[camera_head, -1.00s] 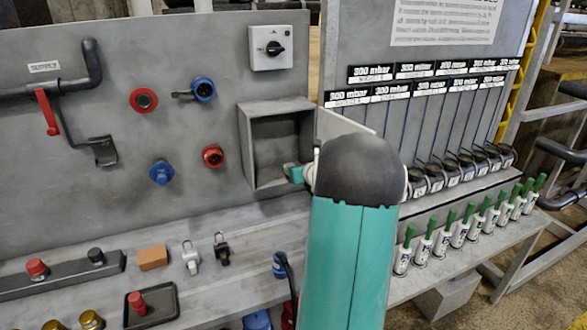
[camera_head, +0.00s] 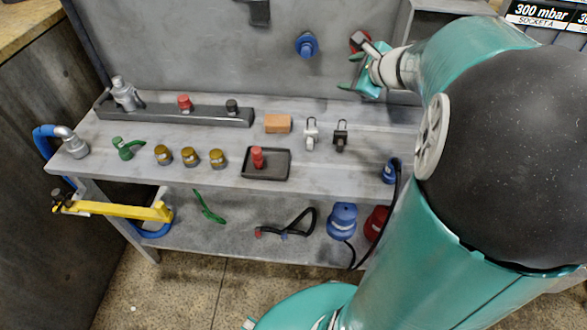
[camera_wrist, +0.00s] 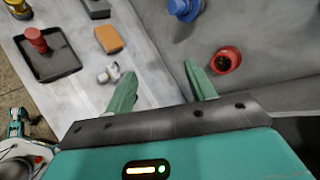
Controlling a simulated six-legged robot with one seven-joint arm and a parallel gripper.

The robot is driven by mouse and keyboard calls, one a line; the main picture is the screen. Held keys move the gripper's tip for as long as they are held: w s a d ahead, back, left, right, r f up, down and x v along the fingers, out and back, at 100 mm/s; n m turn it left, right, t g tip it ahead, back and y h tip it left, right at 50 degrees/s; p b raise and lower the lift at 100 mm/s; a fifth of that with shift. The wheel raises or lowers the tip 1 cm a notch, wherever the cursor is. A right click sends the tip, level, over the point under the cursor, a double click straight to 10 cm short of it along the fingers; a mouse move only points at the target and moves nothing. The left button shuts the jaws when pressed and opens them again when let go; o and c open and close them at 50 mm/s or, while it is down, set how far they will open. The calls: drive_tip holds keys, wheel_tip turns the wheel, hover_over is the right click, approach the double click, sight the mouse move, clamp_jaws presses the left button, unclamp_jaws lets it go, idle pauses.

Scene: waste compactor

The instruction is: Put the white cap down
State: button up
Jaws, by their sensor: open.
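No thing that I can clearly call a white cap shows in these frames. A small white padlock-like piece (camera_head: 311,135) stands on the bench, beside a similar black one (camera_head: 341,136). The white piece also shows in the wrist view (camera_wrist: 109,73), just left of the left finger. My gripper (camera_head: 347,72) is at the panel end of the bench, in front of the red socket. In the wrist view my gripper (camera_wrist: 158,70) has its two green fingers spread apart, with nothing between them.
An orange block (camera_head: 277,123) and a dark tray (camera_head: 247,169) holding a red piece (camera_head: 258,157) lie left of the white piece. Several brass pieces (camera_head: 190,157) stand farther left. The blue socket (camera_head: 307,45) and red socket (camera_wrist: 227,60) stick out of the panel.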

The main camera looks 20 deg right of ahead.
drive_tip(key=s+a+n+g+y, duration=0.2)
drive_tip(key=s+a+n, duration=0.2)
drive_tip(key=a+n, duration=0.75)
drive_tip(key=s+a+f+n+g+h, duration=0.1)
drive_tip(key=s+a+n+g, duration=0.3)
drive_tip(key=s+a+n, duration=0.9)
drive_tip(key=s+n+h, duration=0.1)
drive_tip(key=s, duration=0.2)
drive_tip(key=shift+s+a+f, duration=0.2)
drive_tip(key=shift+s+f, duration=0.05)
drive_tip(key=shift+f, duration=0.1)
